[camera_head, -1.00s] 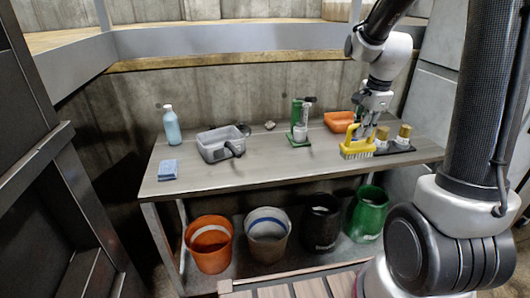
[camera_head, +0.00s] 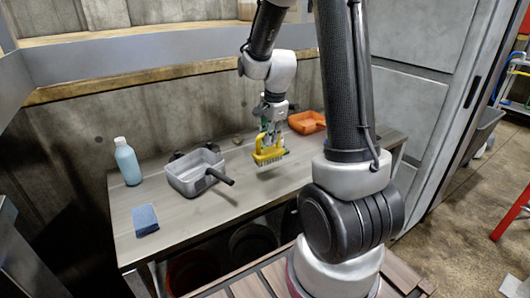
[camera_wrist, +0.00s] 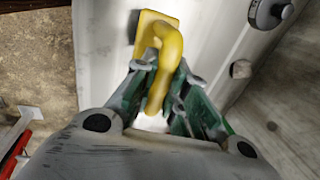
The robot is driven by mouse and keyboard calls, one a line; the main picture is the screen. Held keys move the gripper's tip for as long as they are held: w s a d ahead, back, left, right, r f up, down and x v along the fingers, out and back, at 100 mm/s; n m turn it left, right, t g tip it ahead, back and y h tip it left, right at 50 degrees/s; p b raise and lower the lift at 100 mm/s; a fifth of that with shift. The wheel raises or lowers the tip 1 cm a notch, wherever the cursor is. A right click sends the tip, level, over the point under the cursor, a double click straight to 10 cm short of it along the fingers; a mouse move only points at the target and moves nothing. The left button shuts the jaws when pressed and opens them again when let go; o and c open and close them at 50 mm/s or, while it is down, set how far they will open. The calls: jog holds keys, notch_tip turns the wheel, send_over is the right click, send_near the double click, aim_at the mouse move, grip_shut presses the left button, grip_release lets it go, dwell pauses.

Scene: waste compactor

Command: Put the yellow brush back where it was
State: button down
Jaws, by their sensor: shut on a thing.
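My gripper (camera_head: 269,132) is shut on the handle of the yellow brush (camera_head: 267,157), which hangs bristles down. The brush appears in front of the table's (camera_head: 225,208) back part, between the grey tray and the orange pan; I cannot tell the gap beneath it. In the wrist view, my gripper (camera_wrist: 160,108) is closed around the curved yellow handle, and the brush's (camera_wrist: 148,30) flat yellow body reaches out beyond the fingertips over a pale surface.
The grey tray (camera_head: 184,184) with a dark handle stands left of the brush. A blue bottle (camera_head: 127,163) and blue sponge (camera_head: 145,220) are at the table's left. An orange pan (camera_head: 306,122) is at the back right. The table's front middle is bare.

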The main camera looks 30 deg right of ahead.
aim_at(269, 150)
jog(key=shift+f, duration=2.3)
jog(key=c, duration=1.4)
grip_release()
jog(key=shift+f, duration=0.15)
jog(key=shift+c, duration=0.2)
notch_tip(269, 150, up, 12)
jog(key=s, duration=0.2)
jog(key=s+a+r+n, duration=0.1)
jog(key=s+r+n, duration=0.2)
jog(key=s+n, duration=0.3)
jog(key=s+a+r+n+t, duration=0.1)
jog(key=s+a+r+n, duration=0.1)
jog(key=s+n, duration=0.3)
jog(key=s+a+r+n+t, duration=0.1)
jog(key=s+r+n, duration=0.3)
jog(key=s, duration=0.6)
jog(key=a+n, duration=0.1)
jog(key=n, duration=0.1)
jog(key=shift+s+a+r+n, duration=0.15)
jog(key=shift+s+r+n, duration=0.15)
jog(key=shift+s+r, duration=0.1)
